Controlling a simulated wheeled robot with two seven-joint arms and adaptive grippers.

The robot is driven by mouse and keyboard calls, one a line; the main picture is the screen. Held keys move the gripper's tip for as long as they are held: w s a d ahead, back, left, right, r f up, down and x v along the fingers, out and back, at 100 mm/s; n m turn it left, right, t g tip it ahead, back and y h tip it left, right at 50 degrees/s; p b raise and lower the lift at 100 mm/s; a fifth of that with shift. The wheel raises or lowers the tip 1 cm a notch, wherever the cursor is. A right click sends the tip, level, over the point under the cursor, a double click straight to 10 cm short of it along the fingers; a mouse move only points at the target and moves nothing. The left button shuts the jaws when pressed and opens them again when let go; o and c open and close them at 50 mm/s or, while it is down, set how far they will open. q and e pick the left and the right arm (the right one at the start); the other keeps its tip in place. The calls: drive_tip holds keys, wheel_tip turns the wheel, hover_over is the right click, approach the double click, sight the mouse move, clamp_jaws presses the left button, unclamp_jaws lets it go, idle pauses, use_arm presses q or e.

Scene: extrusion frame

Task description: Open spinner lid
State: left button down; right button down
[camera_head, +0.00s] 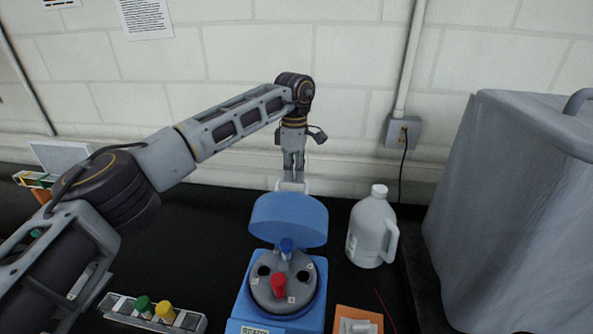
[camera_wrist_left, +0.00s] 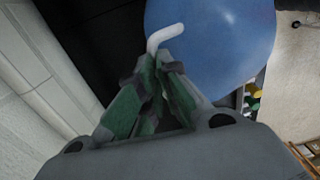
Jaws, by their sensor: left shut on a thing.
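The blue spinner (camera_head: 308,315) stands on the black bench with its round blue lid (camera_head: 288,220) raised at the back. The lid also fills the upper middle of the left wrist view (camera_wrist_left: 215,35). Inside the spinner, the grey rotor (camera_head: 262,293) holds a red-capped tube (camera_head: 278,284) and a blue-capped tube (camera_head: 286,247). My left gripper (camera_head: 292,176) is behind and above the lid, pointing down. In the left wrist view its fingers (camera_wrist_left: 158,62) are shut on the white lid handle (camera_wrist_left: 166,37). My right gripper is not in view.
A white jug (camera_head: 372,230) stands right of the spinner. A large grey covered machine (camera_head: 510,210) fills the right side. A tube rack (camera_head: 120,306) with green and yellow caps is at front left. An orange pad (camera_head: 346,313) lies at front right. The wall is close behind my gripper.

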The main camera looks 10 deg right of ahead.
use_arm(q)
drive_tip(key=shift+w+d+f+g, duration=0.15)
drive_tip(key=shift+f+g, duration=0.15)
drive_tip(key=shift+f, duration=0.45)
drive_tip(key=c, duration=1.8)
unclamp_jaws()
drive_tip(key=shift+o, duration=1.4)
drive_tip(key=shift+w+d, duration=0.1)
drive_tip(key=shift+w, duration=0.2)
drive_tip(key=shift+s+r+p, duration=0.1)
drive_tip(key=shift+r+p, duration=0.2)
wheel_tip(320, 180, up, 11)
drive_tip(key=w, duration=0.1)
drive_tip(key=shift+r, duration=0.2)
drive_tip(key=shift+d, duration=0.1)
